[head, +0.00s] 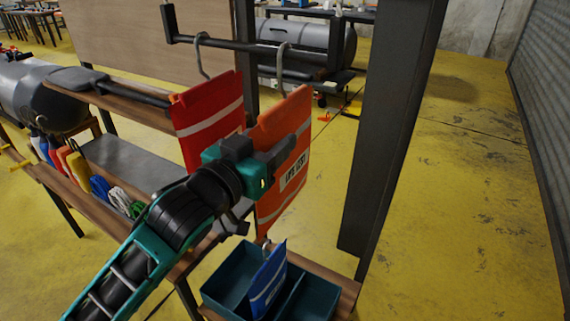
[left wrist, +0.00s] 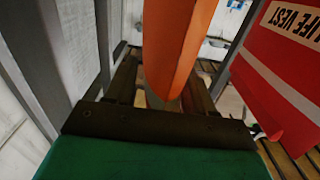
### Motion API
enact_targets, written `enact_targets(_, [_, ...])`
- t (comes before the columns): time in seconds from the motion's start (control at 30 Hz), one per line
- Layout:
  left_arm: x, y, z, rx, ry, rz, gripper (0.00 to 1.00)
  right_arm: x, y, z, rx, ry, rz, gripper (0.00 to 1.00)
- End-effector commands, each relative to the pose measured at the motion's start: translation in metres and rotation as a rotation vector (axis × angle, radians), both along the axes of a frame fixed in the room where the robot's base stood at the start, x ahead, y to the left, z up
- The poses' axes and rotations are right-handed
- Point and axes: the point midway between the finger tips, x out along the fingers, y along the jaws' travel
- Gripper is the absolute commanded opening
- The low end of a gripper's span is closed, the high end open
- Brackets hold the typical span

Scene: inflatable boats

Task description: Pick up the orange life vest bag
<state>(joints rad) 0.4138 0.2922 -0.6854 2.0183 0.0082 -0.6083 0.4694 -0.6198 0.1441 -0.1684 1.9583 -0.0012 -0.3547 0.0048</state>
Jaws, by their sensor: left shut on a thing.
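The orange life vest bag (head: 271,196) hangs from a hook on a dark rail in the head view, with a pale stripe and a lettered label. My left gripper (head: 284,158) is at its front, shut on it, with the arm coming up from the lower left. In the left wrist view the orange bag (left wrist: 178,45) stands edge-on ahead of the gripper's dark front edge. The fingertips are partly hidden. My right gripper is not in view.
A red life vest bag (head: 206,120) hangs just left of the orange one. A dark post (head: 390,120) stands to the right. Below is a teal divided bin (head: 228,283) with a blue packet (head: 267,280). Coloured rolls (head: 100,186) lie on the bench at left. Yellow floor is clear at right.

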Motion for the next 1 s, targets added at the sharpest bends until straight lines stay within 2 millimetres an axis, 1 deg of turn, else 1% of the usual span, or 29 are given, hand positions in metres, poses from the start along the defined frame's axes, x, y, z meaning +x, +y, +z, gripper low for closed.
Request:
enact_targets(0.03, [0.000,0.000,0.000,0.000,0.000,0.000,0.26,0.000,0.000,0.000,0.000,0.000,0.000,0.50])
enact_targets(0.07, [0.000,0.000,0.000,0.000,0.000,0.000,0.23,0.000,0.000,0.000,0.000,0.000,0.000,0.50])
enact_targets(0.3, [0.000,0.000,0.000,0.000,0.000,0.000,0.00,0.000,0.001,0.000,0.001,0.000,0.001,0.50])
enact_targets(0.77, [0.000,0.000,0.003,-0.002,-0.005,-0.001,0.00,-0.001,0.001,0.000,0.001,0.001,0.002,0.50])
enact_targets(0.87, [0.000,0.000,0.009,-0.003,-0.006,-0.001,0.00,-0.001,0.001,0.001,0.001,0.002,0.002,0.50])
enact_targets(1.0, [0.000,0.000,0.025,-0.004,-0.008,-0.001,0.00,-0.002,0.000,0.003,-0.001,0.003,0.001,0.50])
